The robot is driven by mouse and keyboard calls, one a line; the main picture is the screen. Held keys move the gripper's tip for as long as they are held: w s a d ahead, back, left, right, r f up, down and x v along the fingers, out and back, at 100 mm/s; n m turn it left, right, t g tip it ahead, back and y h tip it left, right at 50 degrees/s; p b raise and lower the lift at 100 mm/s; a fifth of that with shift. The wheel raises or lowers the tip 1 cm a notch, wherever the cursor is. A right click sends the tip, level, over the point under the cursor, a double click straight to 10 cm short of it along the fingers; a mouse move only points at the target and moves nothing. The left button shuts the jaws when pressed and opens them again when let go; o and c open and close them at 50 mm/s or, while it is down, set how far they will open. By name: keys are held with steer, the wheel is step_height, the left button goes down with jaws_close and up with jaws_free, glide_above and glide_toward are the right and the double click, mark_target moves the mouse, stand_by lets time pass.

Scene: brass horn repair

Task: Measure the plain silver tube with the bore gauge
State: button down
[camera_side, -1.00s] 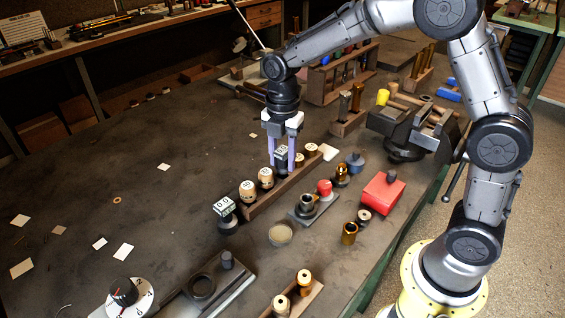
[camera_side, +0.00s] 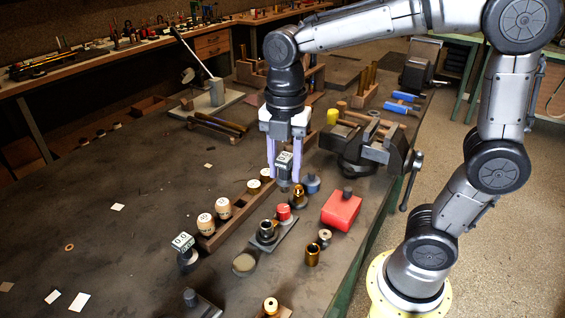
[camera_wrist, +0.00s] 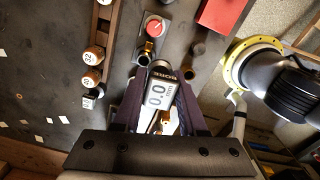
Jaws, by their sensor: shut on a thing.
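The bore gauge (camera_side: 284,162), a dark block with a small display, is clamped between the pale purple fingers of my gripper (camera_side: 284,176), upright and above the bench. In the wrist view its display (camera_wrist: 157,93) reads 0.0. The silver tube (camera_side: 267,230) stands upright on a small grey plate (camera_side: 258,243), in front of a red-capped piece (camera_side: 283,213). The gauge is raised and apart from the tube. In the wrist view a shiny piece with golden glints (camera_wrist: 148,48), likely this tube, shows just beyond the gauge's end.
A wooden rack (camera_side: 238,208) with numbered round pieces lies to the left. A second display gauge (camera_side: 183,242) stands at its near end. A red block (camera_side: 341,209), a brass tube (camera_side: 312,256) and a vise (camera_side: 365,145) are to the right. The left bench is mostly clear.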

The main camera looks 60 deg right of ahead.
steer(key=a, duration=0.1)
steer(key=w+a+f, duration=0.1)
steer(key=w+a, duration=0.1)
steer(key=shift+w+a+f, duration=0.2)
steer(key=shift+w+f, duration=0.05)
steer(key=shift+f, duration=0.05)
steer(key=shift+f, duration=0.15)
steer(key=shift+f, duration=2.25)
steer(key=shift+f, duration=1.9)
steer(key=shift+c, duration=0.3)
jaws_free()
steer(key=shift+r, duration=0.1)
step_height(320, 180, up, 7)
stand_by(0.6)
